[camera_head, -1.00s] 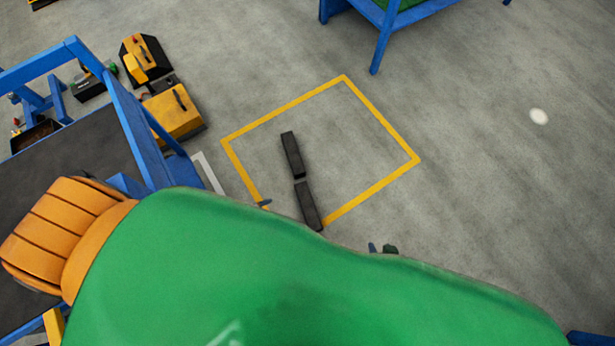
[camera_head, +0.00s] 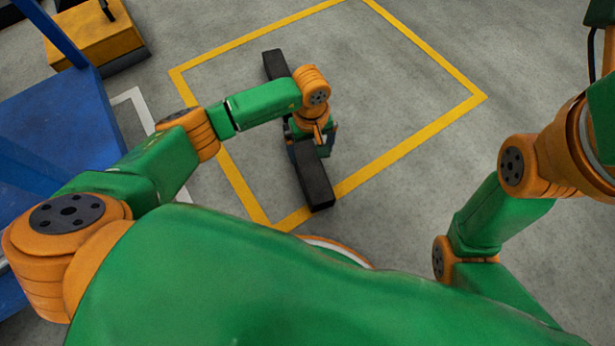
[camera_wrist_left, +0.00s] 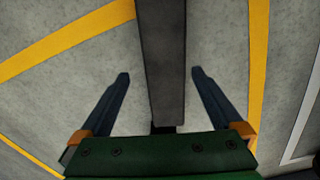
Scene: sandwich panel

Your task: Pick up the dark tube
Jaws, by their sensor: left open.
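The dark tube (camera_head: 315,182) lies on the grey floor within the yellow-outlined square, its near end by the yellow line. My left gripper (camera_head: 311,145) is directly over its middle and hides that part in the head view. In the left wrist view, the tube (camera_wrist_left: 163,55) runs lengthwise between the two open fingers of my left gripper (camera_wrist_left: 160,76), with a gap on each side. Whether the fingertips reach down beside it cannot be told. My right arm shows at the right of the head view, but its gripper is not visible.
The yellow floor outline (camera_head: 425,130) surrounds the tube, with bare floor inside it. A blue frame (camera_head: 45,120) stands at the left, and a yellow-and-black case (camera_head: 95,35) is on the floor at the upper left. The floor at upper right is largely clear.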

